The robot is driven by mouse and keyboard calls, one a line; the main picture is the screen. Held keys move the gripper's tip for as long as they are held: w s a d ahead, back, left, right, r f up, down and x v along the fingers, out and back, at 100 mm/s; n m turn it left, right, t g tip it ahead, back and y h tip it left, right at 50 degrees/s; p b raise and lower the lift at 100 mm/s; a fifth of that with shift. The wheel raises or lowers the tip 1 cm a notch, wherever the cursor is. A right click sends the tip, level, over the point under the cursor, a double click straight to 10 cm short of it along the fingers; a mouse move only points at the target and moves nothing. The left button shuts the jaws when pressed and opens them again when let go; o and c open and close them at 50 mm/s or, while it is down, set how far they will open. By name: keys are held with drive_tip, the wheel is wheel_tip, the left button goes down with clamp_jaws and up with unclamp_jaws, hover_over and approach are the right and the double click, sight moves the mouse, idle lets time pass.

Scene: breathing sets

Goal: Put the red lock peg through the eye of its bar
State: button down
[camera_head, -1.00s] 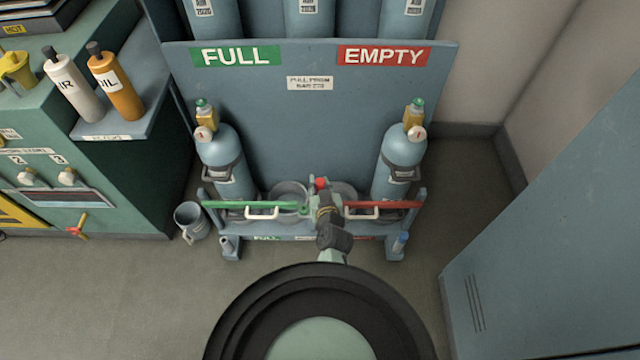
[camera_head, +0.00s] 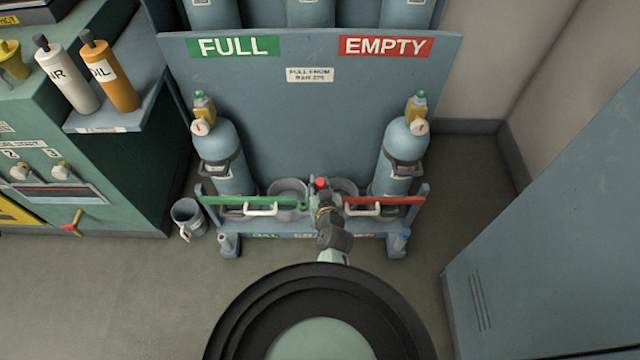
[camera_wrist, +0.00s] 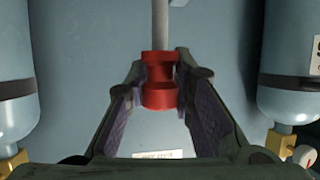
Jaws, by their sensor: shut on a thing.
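The red lock peg (camera_wrist: 160,82) is between the pads of my gripper (camera_wrist: 160,100) in the wrist view; its grey shank points to the top of the picture. In the head view the red peg head (camera_head: 320,183) shows at my gripper (camera_head: 318,190), at the middle of the rack front. The green bar (camera_head: 240,200) lies across the left, FULL side. The red bar (camera_head: 385,200) lies across the right, EMPTY side. Both bars carry white handles and end near my gripper. The eye of the bar is hidden or too small to make out.
A blue cylinder (camera_head: 222,160) stands at the left of the rack and another (camera_head: 402,150) at the right. A grey bucket (camera_head: 187,216) is on the floor left of the rack. A blue cabinet (camera_head: 560,230) is at the right. The floor at front left is clear.

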drive_tip(key=shift+f, duration=0.1)
idle(0.3)
drive_tip(key=c, duration=1.3)
unclamp_jaws()
wheel_tip(320, 180, up, 10)
